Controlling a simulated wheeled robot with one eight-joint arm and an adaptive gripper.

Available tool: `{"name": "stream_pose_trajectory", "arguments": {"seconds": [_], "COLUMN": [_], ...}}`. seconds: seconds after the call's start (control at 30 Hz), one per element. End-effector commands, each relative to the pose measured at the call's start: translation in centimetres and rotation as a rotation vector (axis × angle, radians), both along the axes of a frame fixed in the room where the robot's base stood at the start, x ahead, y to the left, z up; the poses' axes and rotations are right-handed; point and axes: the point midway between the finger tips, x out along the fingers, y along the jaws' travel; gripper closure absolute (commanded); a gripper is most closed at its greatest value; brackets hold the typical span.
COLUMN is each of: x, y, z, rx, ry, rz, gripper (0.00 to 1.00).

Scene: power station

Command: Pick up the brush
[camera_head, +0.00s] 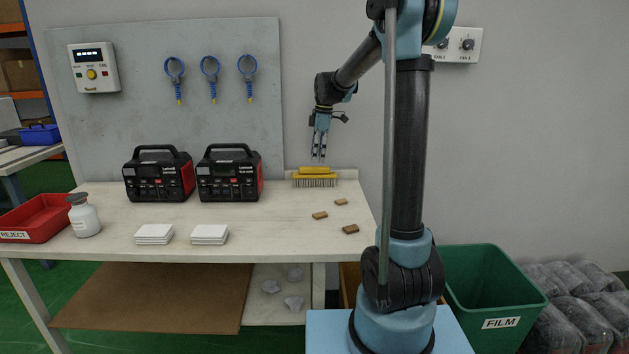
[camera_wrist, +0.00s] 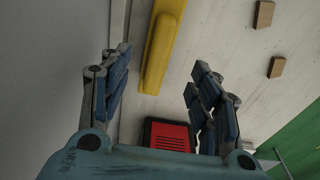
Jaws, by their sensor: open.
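The brush has a yellow handle and back with a row of bristles below. In the head view the brush (camera_head: 315,177) lies at the back right of the white table, against the low rear edge. My gripper (camera_head: 318,157) is above it, pointing down, with a small gap between the fingertips and the brush. In the wrist view the yellow handle of the brush (camera_wrist: 161,45) shows between and beyond the two fingers of my gripper (camera_wrist: 157,80). The fingers are spread and hold nothing. The bristles are hidden in the wrist view.
Two black-and-red power units (camera_head: 229,174) stand left of the brush on the white table (camera_head: 270,215). Small brown blocks (camera_head: 320,216) lie in front of it. White stacks (camera_head: 209,234), a bottle (camera_head: 85,217) and a red reject tray (camera_head: 38,217) are further left.

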Motion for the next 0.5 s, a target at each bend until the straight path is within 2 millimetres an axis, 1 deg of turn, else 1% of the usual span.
{"name": "stream_pose_trajectory", "arguments": {"seconds": [0.1,0.27,0.5], "x": [0.0,0.0,0.4], "y": [0.1,0.3,1.2], "z": [-1.0,-1.7,-4.7], "rx": [0.000,0.000,0.000], "ry": [0.000,0.000,0.000], "rz": [0.000,0.000,-0.001], "gripper": [0.43,0.43,0.43]}}
